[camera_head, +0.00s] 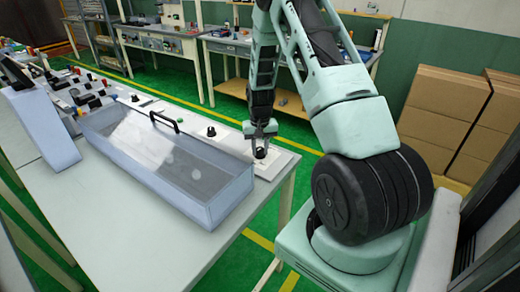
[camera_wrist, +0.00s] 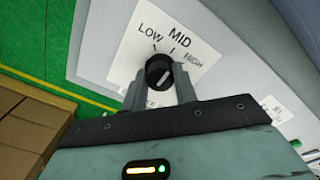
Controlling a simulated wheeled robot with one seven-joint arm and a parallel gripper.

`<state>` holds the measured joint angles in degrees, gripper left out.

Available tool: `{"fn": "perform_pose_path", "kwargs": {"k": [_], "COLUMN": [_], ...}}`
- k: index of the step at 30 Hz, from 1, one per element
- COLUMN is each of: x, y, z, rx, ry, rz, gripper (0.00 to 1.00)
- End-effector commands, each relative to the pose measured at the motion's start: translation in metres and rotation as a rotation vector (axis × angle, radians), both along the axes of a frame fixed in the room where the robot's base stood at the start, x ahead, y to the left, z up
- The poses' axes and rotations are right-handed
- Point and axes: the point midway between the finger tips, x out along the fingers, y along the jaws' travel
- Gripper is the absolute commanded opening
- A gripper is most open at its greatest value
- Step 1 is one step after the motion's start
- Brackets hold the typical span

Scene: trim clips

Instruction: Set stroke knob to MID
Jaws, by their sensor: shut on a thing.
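The stroke knob (camera_wrist: 159,70) is round and black, on a white label plate (camera_wrist: 128,62) printed LOW, MID and HIGH. In the wrist view my gripper (camera_wrist: 160,84) has its two fingers around the knob, one on each side, shut on it. A pale mark on the knob's face slants up and to the right; I cannot tell exactly which word it points to. In the head view the knob (camera_head: 261,153) sits at the table's right edge, under my gripper (camera_head: 261,140). Part of the label plate is hidden behind the fingers.
A clear-lidded grey box (camera_head: 205,212) with a black handle stands left of the knob. Another black knob (camera_head: 211,131) is on a white plate farther back. Several small parts lie at the table's far left. Cardboard boxes (camera_head: 435,95) stand at right.

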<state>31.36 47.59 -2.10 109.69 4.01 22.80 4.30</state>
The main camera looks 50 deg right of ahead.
Motion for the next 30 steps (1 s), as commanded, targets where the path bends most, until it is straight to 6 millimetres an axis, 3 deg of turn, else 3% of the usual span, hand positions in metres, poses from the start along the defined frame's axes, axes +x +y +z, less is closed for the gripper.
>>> {"fn": "perform_pose_path", "kwargs": {"k": [11, 12, 14, 15, 25, 30], "x": [0.001, 0.001, 0.001, 0.001, 0.001, 0.001], "y": [0.0, 0.0, 0.0, 0.0, 0.0, -0.001], "z": [0.001, 0.001, 0.001, 0.001, 0.004, 0.025], "rx": [-0.001, -0.001, -0.001, -0.001, -0.001, -0.003], "ry": [-0.002, -0.002, -0.002, -0.002, -0.002, -0.004], "rz": [0.006, 0.005, 0.005, 0.005, 0.005, 0.005], "gripper": [0.06, 0.31, 0.48, 0.5, 0.5, 0.5]}}
